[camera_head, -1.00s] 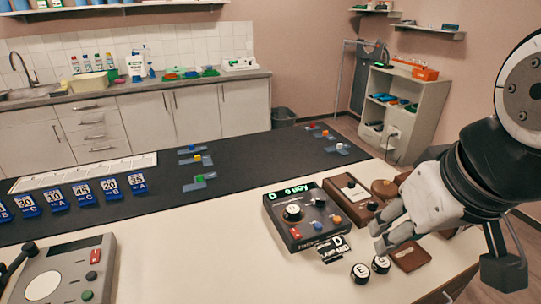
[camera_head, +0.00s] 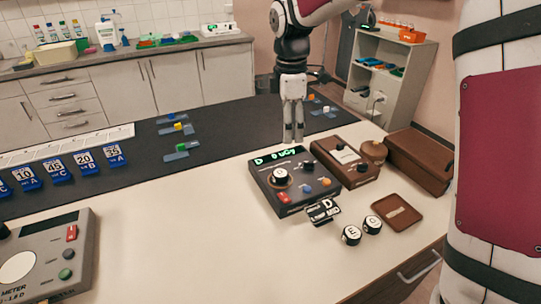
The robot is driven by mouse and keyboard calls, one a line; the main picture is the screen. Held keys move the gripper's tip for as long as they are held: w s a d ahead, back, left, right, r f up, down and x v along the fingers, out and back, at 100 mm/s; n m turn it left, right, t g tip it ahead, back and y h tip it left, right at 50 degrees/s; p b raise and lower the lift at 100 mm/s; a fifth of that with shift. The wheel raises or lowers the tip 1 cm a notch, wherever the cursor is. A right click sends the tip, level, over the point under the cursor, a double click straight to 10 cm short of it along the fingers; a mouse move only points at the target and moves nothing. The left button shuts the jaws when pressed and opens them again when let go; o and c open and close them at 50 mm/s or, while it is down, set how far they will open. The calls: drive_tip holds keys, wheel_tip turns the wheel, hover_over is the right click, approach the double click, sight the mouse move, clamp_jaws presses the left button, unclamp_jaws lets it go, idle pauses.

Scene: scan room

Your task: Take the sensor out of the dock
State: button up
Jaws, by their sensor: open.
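The dark box with a lit green display (camera_head: 318,186) stands on the light table right of centre. A round, white-topped black piece (camera_head: 281,177) sits in its top left, and looks like the sensor in its dock. My gripper (camera_head: 293,139) points straight down at the box's back edge, above or behind it; the exact distance is unclear. Its fingers are narrowly apart with nothing seen between them. Two similar round pieces, marked E (camera_head: 351,235) and G (camera_head: 373,225), lie loose in front of the box.
A small sign marked D (camera_head: 323,211) stands against the box's front. A brown control box (camera_head: 342,166), a brown case (camera_head: 420,160) and a brown tray (camera_head: 397,212) stand to the right. A grey meter (camera_head: 45,255) is at front left. The table between is clear.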

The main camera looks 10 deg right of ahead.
drive_tip(key=w+a+f+n, duration=0.1)
drive_tip(key=w+f+n, duration=0.25)
drive_tip(key=f, duration=0.25)
hover_over(280, 173)
drive_tip(key=shift+m+g, duration=0.3)
drive_tip(key=shift+m, duration=0.15)
drive_tip(key=f, duration=0.7)
drive_tip(key=shift+s+f, duration=0.1)
drive_tip(key=shift+s, duration=0.2)
drive_tip(key=shift+w+f+p, duration=0.15)
drive_tip(key=shift+f+p, duration=0.05)
drive_tip(key=shift+f, duration=1.3)
drive_tip(key=shift+w+f+p, duration=0.15)
drive_tip(key=shift+f+p, duration=0.05)
drive_tip(key=shift+f, duration=1.25)
drive_tip(key=c, duration=1.3)
